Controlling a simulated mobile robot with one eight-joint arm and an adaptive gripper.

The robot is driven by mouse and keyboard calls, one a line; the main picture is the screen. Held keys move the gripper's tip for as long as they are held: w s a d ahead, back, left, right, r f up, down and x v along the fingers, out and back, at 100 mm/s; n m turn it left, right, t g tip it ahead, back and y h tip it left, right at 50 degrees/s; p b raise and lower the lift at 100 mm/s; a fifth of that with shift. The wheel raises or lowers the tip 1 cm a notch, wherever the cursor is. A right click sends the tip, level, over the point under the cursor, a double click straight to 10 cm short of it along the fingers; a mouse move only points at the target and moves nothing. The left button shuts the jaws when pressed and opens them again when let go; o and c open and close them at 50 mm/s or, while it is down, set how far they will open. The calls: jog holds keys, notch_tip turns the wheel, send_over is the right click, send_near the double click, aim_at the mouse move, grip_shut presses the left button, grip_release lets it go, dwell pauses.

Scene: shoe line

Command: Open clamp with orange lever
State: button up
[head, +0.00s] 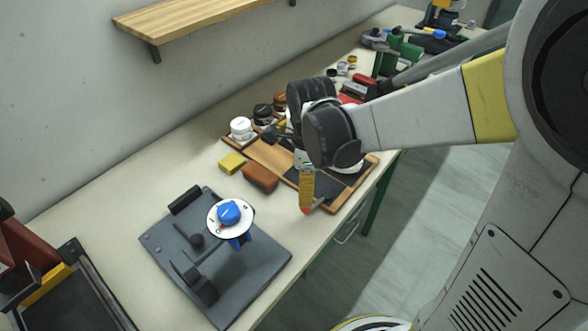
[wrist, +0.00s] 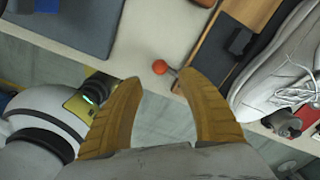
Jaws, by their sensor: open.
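The orange ball knob of the lever (wrist: 160,67) shows in the wrist view, just beyond and between my fingertips, on a short grey rod that runs right toward the wooden board's edge. My gripper (wrist: 159,80) is open, its two yellow fingers apart and nothing held between them. I cannot tell whether a finger touches the rod. In the head view my gripper (head: 306,190) points down over the front edge of the wooden board (head: 336,204), with a small orange-red spot at its tip. The clamp's body is not clearly visible; my arm covers much of the board.
A white shoe (wrist: 280,75) lies right of my fingers in the wrist view. A grey plate fixture with a blue-knobbed dial (head: 229,212) stands left on the bench. A brown block (head: 261,178) and yellow block (head: 232,162) sit beside the board. A wooden shelf (head: 195,25) hangs above.

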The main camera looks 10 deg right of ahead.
aim_at(317, 201)
notch_tip(317, 201, down, 8)
jog(key=shift+r+b, duration=0.25)
jog(key=shift+b, duration=1)
grip_shut()
